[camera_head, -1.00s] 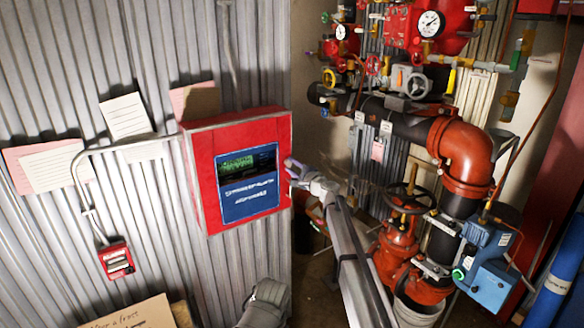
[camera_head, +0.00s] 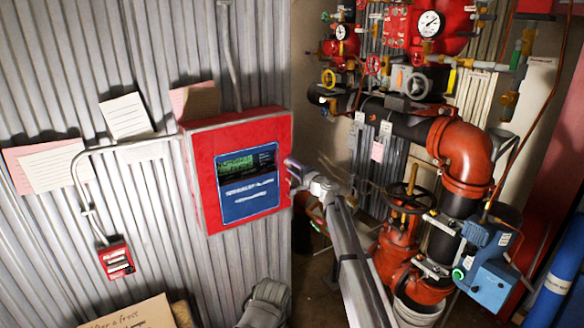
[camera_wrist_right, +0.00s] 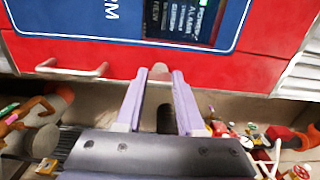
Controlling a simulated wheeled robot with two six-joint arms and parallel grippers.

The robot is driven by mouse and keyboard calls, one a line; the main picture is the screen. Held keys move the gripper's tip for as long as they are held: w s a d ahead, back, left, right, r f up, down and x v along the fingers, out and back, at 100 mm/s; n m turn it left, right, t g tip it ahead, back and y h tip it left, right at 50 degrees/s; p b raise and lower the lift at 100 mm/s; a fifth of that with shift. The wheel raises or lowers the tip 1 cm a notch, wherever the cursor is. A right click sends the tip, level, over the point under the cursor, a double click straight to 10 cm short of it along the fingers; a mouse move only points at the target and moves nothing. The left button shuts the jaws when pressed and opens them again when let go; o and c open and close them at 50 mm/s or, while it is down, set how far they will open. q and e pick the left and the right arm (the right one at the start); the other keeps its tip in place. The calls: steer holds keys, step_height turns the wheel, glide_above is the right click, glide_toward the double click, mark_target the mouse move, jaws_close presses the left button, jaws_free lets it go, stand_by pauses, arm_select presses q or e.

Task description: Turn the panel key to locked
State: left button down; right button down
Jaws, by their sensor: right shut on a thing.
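The red fire panel (camera_head: 205,180) with a blue face and dark display (camera_head: 247,165) hangs on the corrugated wall in the head view. It also shows, turned, in the right wrist view (camera_wrist_right: 110,55). My right gripper (camera_head: 291,172) is at the panel's right edge. In the right wrist view my right gripper (camera_wrist_right: 160,76) has its two pale purple fingers on either side of a small grey key-like tab (camera_wrist_right: 160,71) on the panel's red side. It is shut on this tab, whose shape is mostly hidden. My left gripper is not in view.
A thin handle (camera_wrist_right: 72,70) sticks out of the panel beside the tab. Red pipes and a handwheel valve (camera_head: 405,200) stand right of my right arm. A small red call point (camera_head: 116,261) and paper notes (camera_head: 126,116) are on the wall at left.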

steer(key=c, duration=0.5)
jaws_free()
steer(key=v, duration=0.7)
steer(key=shift+s+d, duration=0.2)
steer(key=shift+s, duration=0.15)
